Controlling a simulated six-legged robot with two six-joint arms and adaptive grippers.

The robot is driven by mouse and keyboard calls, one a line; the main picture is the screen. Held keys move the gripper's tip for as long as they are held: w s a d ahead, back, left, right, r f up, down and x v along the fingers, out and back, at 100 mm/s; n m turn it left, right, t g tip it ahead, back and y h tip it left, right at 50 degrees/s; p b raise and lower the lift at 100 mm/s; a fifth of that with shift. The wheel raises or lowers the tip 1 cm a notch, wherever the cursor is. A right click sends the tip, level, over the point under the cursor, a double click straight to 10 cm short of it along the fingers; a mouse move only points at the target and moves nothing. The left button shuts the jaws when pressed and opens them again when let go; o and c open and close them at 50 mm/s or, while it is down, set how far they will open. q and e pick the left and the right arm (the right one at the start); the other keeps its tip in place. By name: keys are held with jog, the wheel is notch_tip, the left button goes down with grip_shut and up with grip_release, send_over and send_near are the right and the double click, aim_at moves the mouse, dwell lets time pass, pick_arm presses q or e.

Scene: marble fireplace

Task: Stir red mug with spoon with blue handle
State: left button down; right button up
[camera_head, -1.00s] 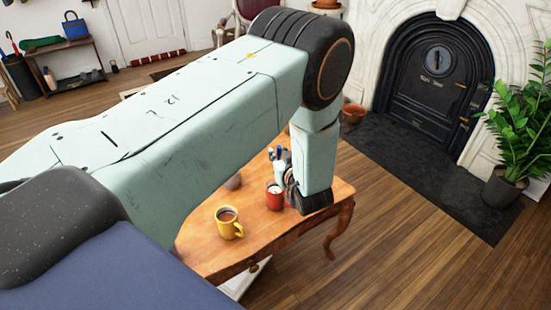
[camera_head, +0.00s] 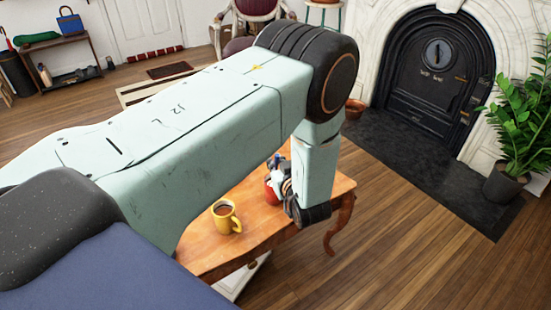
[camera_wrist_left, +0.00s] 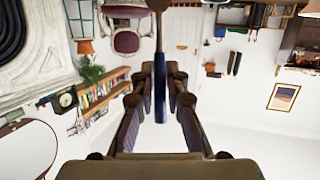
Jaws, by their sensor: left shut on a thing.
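The red mug (camera_head: 268,191) stands on the wooden table, partly hidden behind my left gripper. My left gripper (camera_head: 278,170) is at the mug, around its upper part in the picture. In the left wrist view, my left gripper (camera_wrist_left: 160,103) is shut on the blue handle (camera_wrist_left: 160,88) of the spoon. The spoon's thin stem runs from the handle to the top edge of that view. The spoon's bowl is out of sight, so I cannot tell whether it is inside the mug. My right gripper does not show.
A yellow mug (camera_head: 226,216) with brown liquid stands on the wooden table (camera_head: 210,255), left of the red mug. Bare tabletop lies between the mugs and the near edge. A potted plant (camera_head: 520,135) and black fireplace door (camera_head: 436,85) are to the right.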

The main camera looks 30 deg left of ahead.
pick_arm(q)
jog(key=shift+w+a+f+b, duration=0.15)
jog(key=shift+f+b, duration=0.3)
jog(key=shift+f, duration=0.3)
jog(key=shift+w+a+f+b, duration=0.15)
jog(key=shift+f+b, duration=0.3)
jog(key=shift+f, duration=0.25)
jog(key=shift+f+b, duration=0.45)
jog(key=f+b, duration=0.2)
jog(key=f, duration=0.1)
jog(key=w+f+b, duration=0.1)
jog(key=b, duration=0.1)
jog(key=shift+a+f, duration=0.25)
jog(key=shift+f, duration=0.15)
jog(key=shift+s+d, duration=0.1)
